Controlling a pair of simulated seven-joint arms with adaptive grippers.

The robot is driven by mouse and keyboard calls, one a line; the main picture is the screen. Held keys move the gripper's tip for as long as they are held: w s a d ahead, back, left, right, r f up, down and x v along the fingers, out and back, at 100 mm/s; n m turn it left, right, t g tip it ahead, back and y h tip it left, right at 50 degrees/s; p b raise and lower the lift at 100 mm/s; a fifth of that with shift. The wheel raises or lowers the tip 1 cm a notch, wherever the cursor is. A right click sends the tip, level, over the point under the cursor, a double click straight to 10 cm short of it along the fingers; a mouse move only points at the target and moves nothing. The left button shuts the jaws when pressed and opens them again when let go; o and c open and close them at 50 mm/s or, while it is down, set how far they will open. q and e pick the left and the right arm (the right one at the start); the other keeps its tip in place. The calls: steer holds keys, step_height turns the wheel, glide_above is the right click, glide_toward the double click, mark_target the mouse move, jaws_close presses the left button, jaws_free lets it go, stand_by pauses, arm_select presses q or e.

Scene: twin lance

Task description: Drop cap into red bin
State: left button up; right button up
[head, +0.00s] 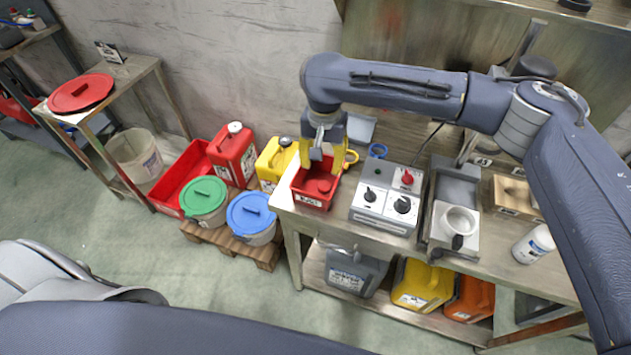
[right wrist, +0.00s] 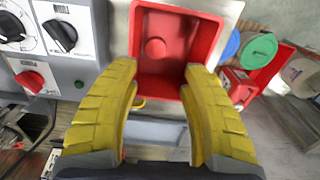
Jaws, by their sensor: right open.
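The red bin (head: 311,200) stands at the left end of the workbench, with a white label on its front. It also shows in the right wrist view (right wrist: 205,30). A small round red cap (right wrist: 155,47) lies on the floor of the bin; it shows in the head view (head: 323,186) too. My right gripper (head: 327,160) is over the bin's back part, pointing down. In the right wrist view its yellow fingers (right wrist: 162,80) are spread wide with nothing between them. The fingers partly hide the bin in the head view. My left gripper is in neither view.
A control box (head: 386,208) with knobs stands right of the bin. A white mug (head: 460,222) and white bottle (head: 533,244) are farther right. Lidded buckets (head: 204,195) and canisters (head: 233,155) stand on the floor at left.

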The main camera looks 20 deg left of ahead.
step_height(320, 180, up, 9)
steer(key=shift+f, duration=0.15)
stand_by(0.6)
